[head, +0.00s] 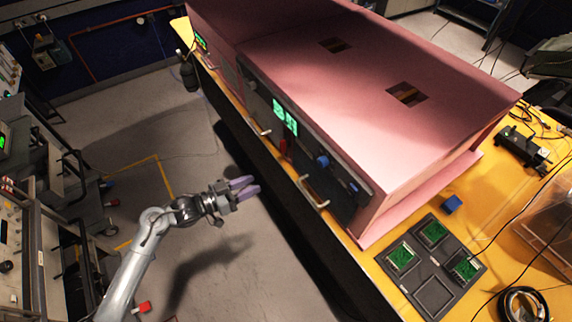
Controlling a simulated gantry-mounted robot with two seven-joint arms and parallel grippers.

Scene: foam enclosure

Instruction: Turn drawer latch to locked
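The pink foam enclosure (380,75) stands on a yellow table, with a dark front panel (338,182) facing my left arm. The panel carries a small upright red part (283,148), a blue knob (322,160) and a pale drawer handle (314,193) low down. I cannot tell for certain which part is the drawer latch, or its position. My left gripper (257,184) is in front of the panel, apart from it, over the floor. Its two purple fingers point toward the panel with a gap between them and nothing held. My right gripper is not in view.
Green displays (285,118) and another pale handle (259,129) are on the panel. A dark tray (433,297) with green boards and a small blue block (451,204) lie on the table at right. The floor around my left gripper is clear.

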